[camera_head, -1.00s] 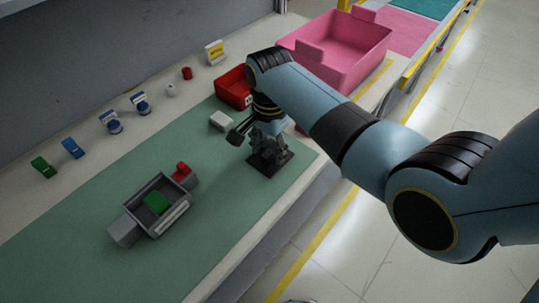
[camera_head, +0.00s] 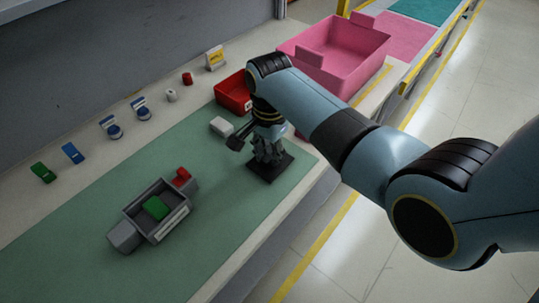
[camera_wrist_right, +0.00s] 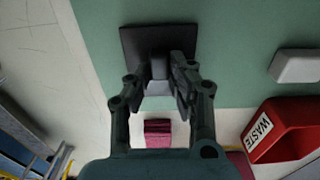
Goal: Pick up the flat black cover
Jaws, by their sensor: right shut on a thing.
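The flat black cover (camera_head: 283,167) lies on the green mat near the front edge of the bench in the head view. It also shows as a dark square plate in the right wrist view (camera_wrist_right: 135,42), with a small grey raised block (camera_wrist_right: 159,68) at its near side. My right gripper (camera_head: 266,158) points down over the cover, and its fingers (camera_wrist_right: 162,84) are shut on the raised part of the cover. The cover appears level and at or very near the mat; any gap under it cannot be told. My left gripper is not in view.
A grey module (camera_head: 157,207) with a green block and a red part sits on the mat (camera_head: 85,225). A white box (camera_head: 221,126), a red waste bin (camera_head: 232,91) and a pink crate (camera_head: 345,65) stand nearby. Several small coloured parts line the back.

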